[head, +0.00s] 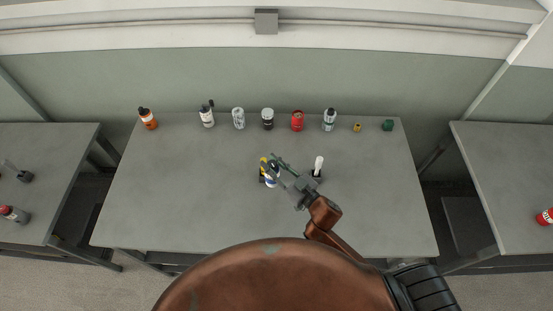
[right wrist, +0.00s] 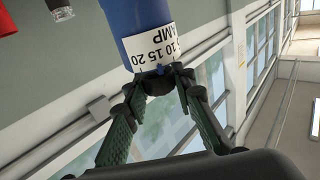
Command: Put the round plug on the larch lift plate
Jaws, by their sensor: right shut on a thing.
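My right gripper (head: 275,167) is over the middle of the table, shut on a blue cylinder with a white band, which looks like the round plug. In the right wrist view the blue plug (right wrist: 140,20) is between the fingertips (right wrist: 160,78), and its band shows "10 15 20" and "AMP". In the head view the plug (head: 270,182) is partly hidden by the fingers. Yellow and dark parts show beside it, too small to make out. I cannot tell whether the plug touches anything below. I cannot identify a larch lift plate. My left gripper is not in view.
A dark stand (head: 316,174) with a white upright piece is just right of the gripper. The grey table (head: 180,200) is clear at left and right.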

